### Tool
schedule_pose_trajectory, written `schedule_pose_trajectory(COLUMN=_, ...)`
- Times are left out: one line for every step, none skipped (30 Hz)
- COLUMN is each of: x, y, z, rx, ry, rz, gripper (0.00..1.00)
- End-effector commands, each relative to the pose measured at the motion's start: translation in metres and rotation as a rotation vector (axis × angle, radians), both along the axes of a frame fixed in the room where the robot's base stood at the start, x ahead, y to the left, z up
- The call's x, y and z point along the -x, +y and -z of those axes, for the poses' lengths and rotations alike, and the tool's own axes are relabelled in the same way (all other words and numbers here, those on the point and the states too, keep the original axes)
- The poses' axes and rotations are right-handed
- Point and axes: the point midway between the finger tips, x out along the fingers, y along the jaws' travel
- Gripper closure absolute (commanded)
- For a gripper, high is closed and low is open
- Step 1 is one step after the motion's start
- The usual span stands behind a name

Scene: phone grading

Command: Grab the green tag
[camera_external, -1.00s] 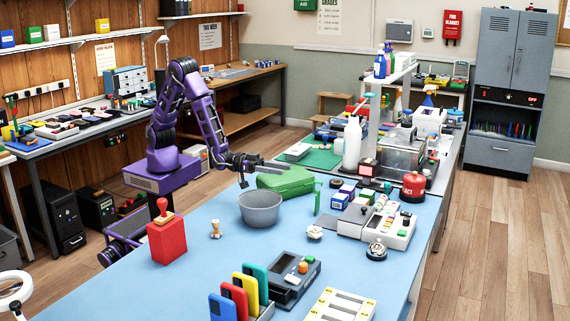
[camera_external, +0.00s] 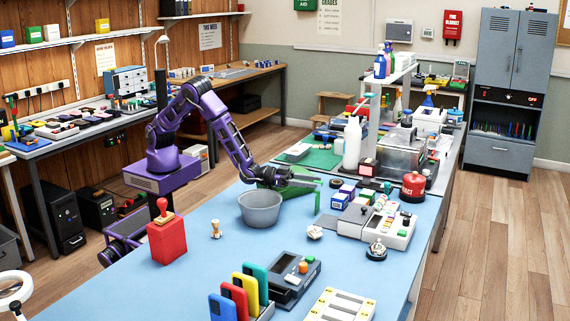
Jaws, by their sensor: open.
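A small thin green piece (camera_external: 318,203), perhaps the green tag, stands on the blue table right of the grey bowl; it is too small to make out in detail. My gripper (camera_external: 310,181) is open, with its fingers pointing right, just above and left of this piece. I see nothing between the fingers. The fingers and wrist cover part of a green case (camera_external: 292,190) behind the bowl. Whether the gripper touches the green piece or the case cannot be told from this view.
The grey bowl (camera_external: 260,208) stands under my forearm. Right of the green piece are small boxes and a grey device (camera_external: 355,219). A red block with a stamp (camera_external: 167,240) stands at left.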

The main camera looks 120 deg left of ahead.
Motion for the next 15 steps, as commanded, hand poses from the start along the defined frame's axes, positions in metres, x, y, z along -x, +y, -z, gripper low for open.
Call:
schedule_pose_trajectory(x=-0.003, y=0.001, z=0.000, rx=0.000, ry=0.001, rz=0.000, gripper=0.45)
schedule_pose_trajectory(x=-0.004, y=0.001, z=0.000, rx=0.000, ry=0.001, rz=0.000, gripper=0.45)
schedule_pose_trajectory(x=-0.006, y=0.002, z=0.000, rx=0.000, ry=0.000, rz=-0.001, gripper=0.45)
schedule_pose_trajectory(x=-0.009, y=0.002, z=0.000, rx=0.000, ry=-0.001, rz=-0.001, gripper=0.45)
schedule_pose_trajectory(x=-0.012, y=0.003, z=0.000, rx=0.000, ry=-0.001, rz=-0.001, gripper=0.45)
schedule_pose_trajectory(x=-0.017, y=0.005, z=0.000, rx=0.000, ry=-0.002, rz=-0.001, gripper=0.45)
schedule_pose_trajectory(x=-0.021, y=0.006, z=0.000, rx=-0.001, ry=0.000, rz=-0.002, gripper=0.45)
schedule_pose_trajectory(x=-0.026, y=0.007, z=0.000, rx=0.000, ry=-0.002, rz=-0.002, gripper=0.45)
schedule_pose_trajectory(x=-0.032, y=0.009, z=0.000, rx=0.000, ry=-0.001, rz=-0.002, gripper=0.45)
schedule_pose_trajectory(x=-0.036, y=0.009, z=0.000, rx=0.000, ry=-0.001, rz=-0.002, gripper=0.45)
schedule_pose_trajectory(x=-0.040, y=0.010, z=0.000, rx=0.000, ry=-0.001, rz=-0.001, gripper=0.45)
schedule_pose_trajectory(x=-0.045, y=0.010, z=0.001, rx=0.000, ry=0.000, rz=-0.001, gripper=0.45)
schedule_pose_trajectory(x=-0.048, y=0.011, z=0.000, rx=0.000, ry=0.000, rz=-0.001, gripper=0.45)
schedule_pose_trajectory(x=-0.050, y=0.011, z=0.000, rx=0.000, ry=-0.001, rz=-0.001, gripper=0.45)
schedule_pose_trajectory(x=-0.052, y=0.011, z=0.000, rx=0.000, ry=-0.001, rz=-0.001, gripper=0.45)
